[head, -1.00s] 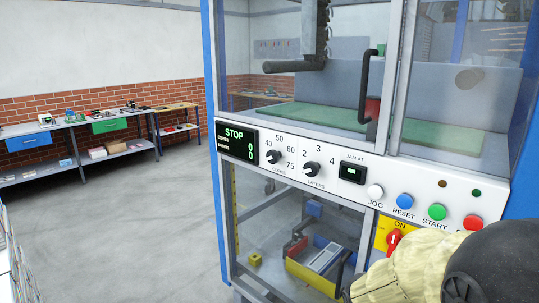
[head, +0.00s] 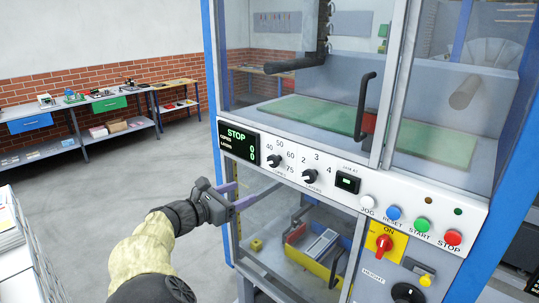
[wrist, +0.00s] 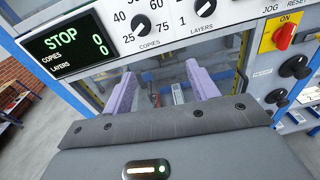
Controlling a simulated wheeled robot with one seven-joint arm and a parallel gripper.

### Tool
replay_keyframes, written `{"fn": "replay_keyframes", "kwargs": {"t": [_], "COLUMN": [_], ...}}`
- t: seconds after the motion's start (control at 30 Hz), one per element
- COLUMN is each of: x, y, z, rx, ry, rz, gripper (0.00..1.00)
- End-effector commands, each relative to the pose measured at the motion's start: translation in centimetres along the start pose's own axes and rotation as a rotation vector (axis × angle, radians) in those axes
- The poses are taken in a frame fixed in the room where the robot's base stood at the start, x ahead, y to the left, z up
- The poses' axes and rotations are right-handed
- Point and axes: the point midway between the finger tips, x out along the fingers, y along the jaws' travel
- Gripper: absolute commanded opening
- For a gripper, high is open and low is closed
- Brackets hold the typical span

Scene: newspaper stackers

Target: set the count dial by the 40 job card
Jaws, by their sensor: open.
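The copies dial (head: 277,159) is a black knob on the white control panel, with 40, 50, 60 and 75 printed around it. It shows close up in the wrist view (wrist: 140,24), where its mark seems to point lower left; the exact setting is hard to tell. The layers dial (head: 309,177) sits to its right. The display (head: 238,142) reads STOP, copies 0, layers 0. My gripper (head: 246,192) is open and empty, in front of the machine below the copies dial and apart from it. Its purple fingers (wrist: 160,70) point toward the lower window. I see no job card.
A lit jam display (head: 347,182), push buttons (head: 421,224) and a red switch (head: 384,243) line the panel's right. A vertical handle (head: 364,105) sticks out above the panel. A stack of papers (head: 8,225) stands at the left edge. The floor left of the machine is open.

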Motion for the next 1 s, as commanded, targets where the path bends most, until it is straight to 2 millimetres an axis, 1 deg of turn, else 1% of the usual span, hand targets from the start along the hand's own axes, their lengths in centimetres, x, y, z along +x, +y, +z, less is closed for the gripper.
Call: {"fn": "replay_keyframes", "kwargs": {"t": [0.03,0.1,0.13,0.5,0.67,0.77,1.0], "x": [-1.7,-2.9,-3.1,-2.9,-1.6,-0.2,4.0], "y": [1.2,1.9,2.0,2.1,2.2,2.2,2.4], "z": [1.2,2.0,2.1,2.1,2.3,2.6,3.1], "rx": [-0.026,-0.046,-0.051,-0.053,-0.053,-0.054,-0.053], "ry": [-0.047,-0.086,-0.095,-0.096,-0.096,-0.095,-0.095], "rz": [0.030,0.047,0.051,0.052,0.051,0.049,0.049], "gripper": [0.59,0.59,0.59,0.59,0.59,0.59,0.59]}}
